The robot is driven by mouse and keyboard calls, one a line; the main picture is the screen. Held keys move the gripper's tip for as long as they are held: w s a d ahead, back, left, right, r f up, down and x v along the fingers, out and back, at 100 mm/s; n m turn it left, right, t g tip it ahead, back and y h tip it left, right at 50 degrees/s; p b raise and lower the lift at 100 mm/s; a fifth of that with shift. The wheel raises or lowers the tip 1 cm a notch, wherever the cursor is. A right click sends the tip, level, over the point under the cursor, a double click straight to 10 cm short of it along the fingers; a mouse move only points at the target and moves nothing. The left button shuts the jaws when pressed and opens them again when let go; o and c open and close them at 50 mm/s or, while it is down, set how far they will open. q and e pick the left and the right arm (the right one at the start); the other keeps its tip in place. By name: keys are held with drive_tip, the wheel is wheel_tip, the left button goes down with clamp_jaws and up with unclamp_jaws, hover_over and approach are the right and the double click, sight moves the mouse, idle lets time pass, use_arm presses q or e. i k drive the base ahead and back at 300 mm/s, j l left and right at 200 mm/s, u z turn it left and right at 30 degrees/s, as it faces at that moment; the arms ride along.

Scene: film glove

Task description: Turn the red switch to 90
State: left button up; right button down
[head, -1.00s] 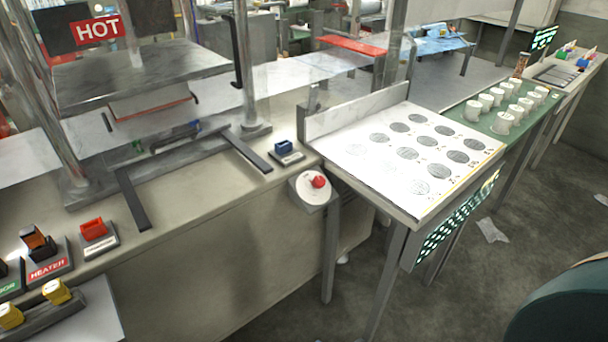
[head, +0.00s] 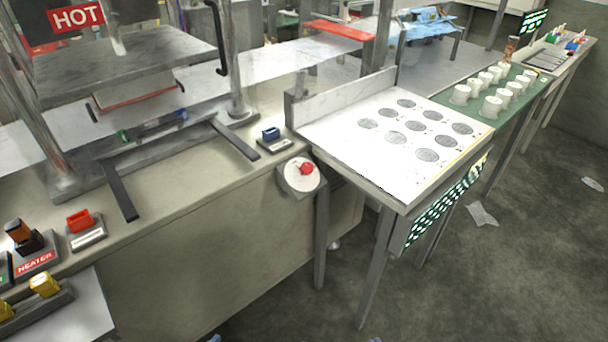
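The red switch (head: 306,169) is a small red knob on a round white dial plate (head: 290,178). The dial sits on a grey bracket at the front edge of the bench, beside the white table with grey circles. The dial's markings are too small to read, so I cannot tell the angle of the knob. Nothing touches the red switch.
A blue rocker switch (head: 270,134) stands just behind the dial. A red rocker (head: 80,220) and a heater switch (head: 24,236) are at left. The white table (head: 345,142) stands right of the dial. The floor (head: 440,290) in front is mostly clear.

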sight(307, 168)
drive_tip(key=i+l+u, duration=0.1)
drive_tip(key=l, duration=1.3)
drive_tip(key=i+l+u, duration=0.15)
drive_tip(key=l, duration=0.55)
drive_tip(key=i+l, duration=0.3)
drive_tip(key=i, duration=0.2)
